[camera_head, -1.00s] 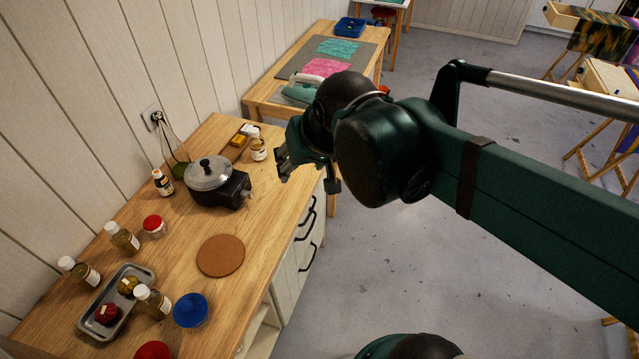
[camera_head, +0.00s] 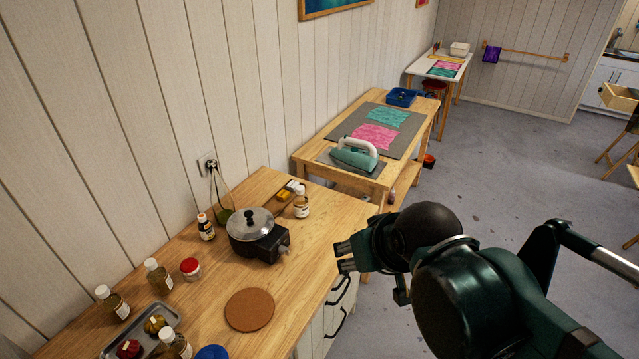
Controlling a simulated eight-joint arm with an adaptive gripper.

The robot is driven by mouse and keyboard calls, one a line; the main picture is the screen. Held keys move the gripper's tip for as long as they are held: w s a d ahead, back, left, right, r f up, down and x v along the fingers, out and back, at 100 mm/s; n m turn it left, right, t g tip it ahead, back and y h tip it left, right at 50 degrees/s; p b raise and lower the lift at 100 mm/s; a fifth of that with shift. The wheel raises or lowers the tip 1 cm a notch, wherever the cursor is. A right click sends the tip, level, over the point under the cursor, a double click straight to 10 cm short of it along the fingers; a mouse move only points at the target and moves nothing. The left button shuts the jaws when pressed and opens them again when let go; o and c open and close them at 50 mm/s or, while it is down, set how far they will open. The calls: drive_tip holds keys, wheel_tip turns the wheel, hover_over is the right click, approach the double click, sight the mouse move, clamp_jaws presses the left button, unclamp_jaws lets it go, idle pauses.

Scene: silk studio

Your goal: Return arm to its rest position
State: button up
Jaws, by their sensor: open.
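My gripper (camera_head: 343,256) is at the right edge of the wooden counter, its fingers pointing left toward the counter. It is open and nothing shows between its fingers. My arm comes in from the lower right over the grey floor, with its elbow and wrist joints bent. The gripper is apart from the black hot plate (camera_head: 270,246) with a lidded pot (camera_head: 249,223) to its left.
On the counter (camera_head: 215,286) are a cork mat (camera_head: 249,309), several bottles, a red-lidded jar (camera_head: 190,268) and a metal tray (camera_head: 118,349). Behind is a table (camera_head: 313,150) with a teal iron (camera_head: 354,154) and a blue bin (camera_head: 402,97).

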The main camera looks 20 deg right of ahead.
wheel_tip(320, 180, down, 9)
drive_tip(key=b, duration=0.8)
drive_tip(key=shift+b, duration=0.4)
idle(0.6)
